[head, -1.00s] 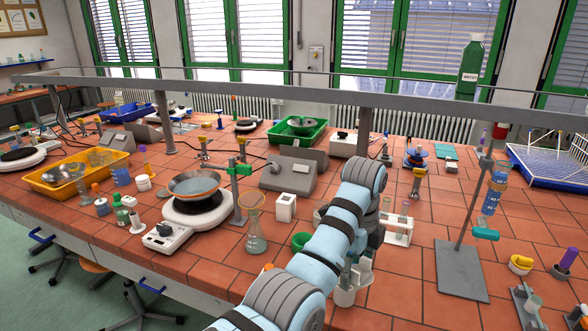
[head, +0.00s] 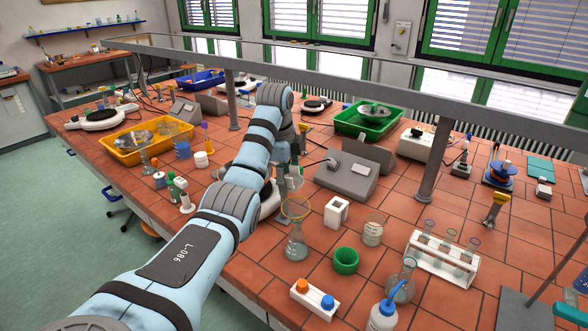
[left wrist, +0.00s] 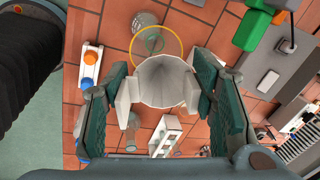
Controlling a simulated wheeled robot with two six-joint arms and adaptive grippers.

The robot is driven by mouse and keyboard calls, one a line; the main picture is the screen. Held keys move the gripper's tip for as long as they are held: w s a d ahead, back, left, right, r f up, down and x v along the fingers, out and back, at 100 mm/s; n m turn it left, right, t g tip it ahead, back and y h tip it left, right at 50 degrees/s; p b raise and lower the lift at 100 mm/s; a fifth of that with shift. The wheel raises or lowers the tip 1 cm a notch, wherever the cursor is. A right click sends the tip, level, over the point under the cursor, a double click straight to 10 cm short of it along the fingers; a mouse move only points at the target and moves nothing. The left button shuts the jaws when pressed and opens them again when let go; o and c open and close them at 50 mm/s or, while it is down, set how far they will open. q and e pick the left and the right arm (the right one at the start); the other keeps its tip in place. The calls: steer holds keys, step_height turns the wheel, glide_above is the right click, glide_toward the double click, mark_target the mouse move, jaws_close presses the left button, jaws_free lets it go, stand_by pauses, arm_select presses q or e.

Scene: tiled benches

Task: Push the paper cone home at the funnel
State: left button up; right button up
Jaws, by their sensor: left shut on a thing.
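My left gripper (left wrist: 160,100) is shut on the white paper cone (left wrist: 165,72), whose wide mouth faces the wrist camera. The funnel shows as a yellow rim (left wrist: 158,36) just beyond the cone in the left wrist view, overlapped by it. I cannot tell from that whether they touch. In the head view the clear funnel (head: 296,209) stands on a conical flask (head: 296,246) on the tiled bench. My left gripper (head: 290,185) is above and close to the funnel there, and the cone is hard to make out. My right gripper is out of view.
Around the flask stand a white block (head: 338,212), a green ring (head: 346,261), a beaker (head: 373,233) and a holder with orange and blue stoppers (head: 314,298). A test-tube rack (head: 442,260) and a wash bottle (head: 384,314) are to the right.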

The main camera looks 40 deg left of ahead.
mark_target(290, 200)
arm_select(q)
steer(key=shift+s+d+r, duration=0.2)
steer(key=shift+s+d, duration=0.05)
steer(key=shift+s, duration=0.2)
steer(key=shift+w+x, duration=0.25)
steer(key=shift+x, duration=0.95)
steer(key=shift+s+x, duration=0.2)
steer(key=shift+x, duration=1.25)
steer(key=shift+w+f, duration=0.1)
steer(key=shift+f, duration=0.25)
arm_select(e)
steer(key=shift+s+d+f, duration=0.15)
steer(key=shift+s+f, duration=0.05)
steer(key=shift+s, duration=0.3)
arm_select(q)
steer(key=shift+r, duration=0.1)
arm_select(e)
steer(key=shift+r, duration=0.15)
arm_select(q)
steer(key=shift+x, duration=1.55)
steer(key=o, duration=0.9)
